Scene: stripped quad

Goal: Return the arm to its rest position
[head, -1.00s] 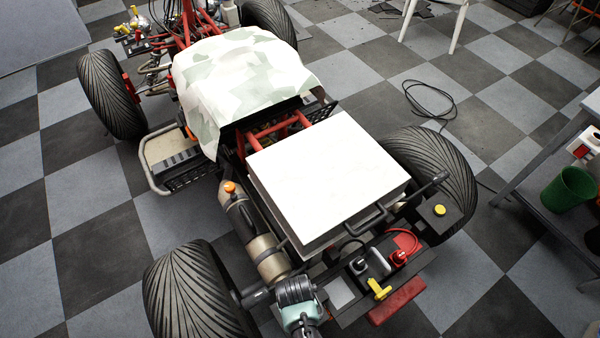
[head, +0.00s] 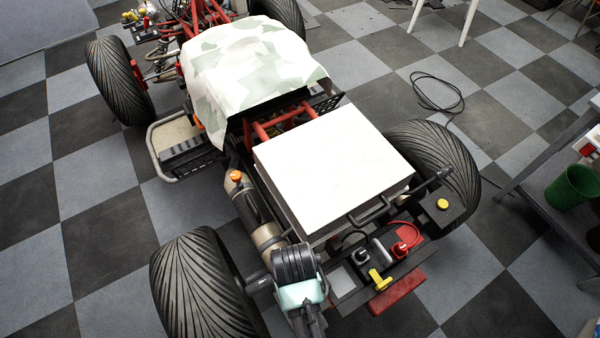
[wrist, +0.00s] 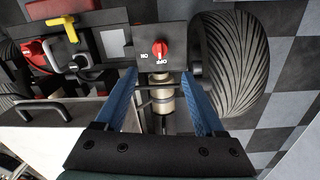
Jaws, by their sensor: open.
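My gripper (wrist: 162,80) shows in the wrist view with its two blue fingers apart and nothing held between them. Past the fingertips is a red rotary switch (wrist: 159,48) on a grey plate marked ON and OFF. A metal cylinder (wrist: 161,100) shows in the gap between the fingers, behind them. In the head view, the mint and dark end of my arm (head: 302,293) is at the bottom centre, over the rear of the buggy. The fingers cannot be made out there.
The stripped quad has a white flat-topped box (head: 335,165), a camouflage cover (head: 250,65) and large tyres, with one rear tyre (head: 200,285) close to my arm. A yellow key-like part (head: 380,280) and red cable lie right of the arm. A bench with a green cup (head: 572,187) stands at right.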

